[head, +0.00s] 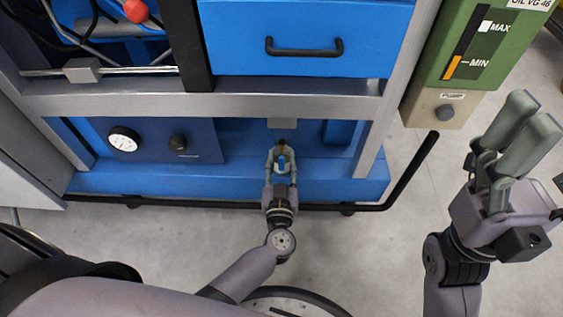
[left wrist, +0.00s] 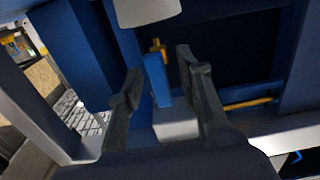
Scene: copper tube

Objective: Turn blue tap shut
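The blue tap (left wrist: 157,80) has an upright blue lever with a brass part behind it, above a pale block. It also shows small in the head view (head: 283,164), low in the blue frame. My left gripper (head: 281,155) is at the tap, its fingers on either side of the lever. In the left wrist view the left gripper (left wrist: 158,75) is open, with the lever between its fingers and gaps visible on both sides. My right gripper (head: 535,112) is at the right of the head view, away from the tap, with its fingers apart and empty.
A blue panel with a gauge (head: 124,139) and a dark knob (head: 178,142) is left of the tap. A blue drawer (head: 304,25) is above. A green oil unit (head: 470,55) stands at right. A black rail (head: 411,175) runs along the frame's foot.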

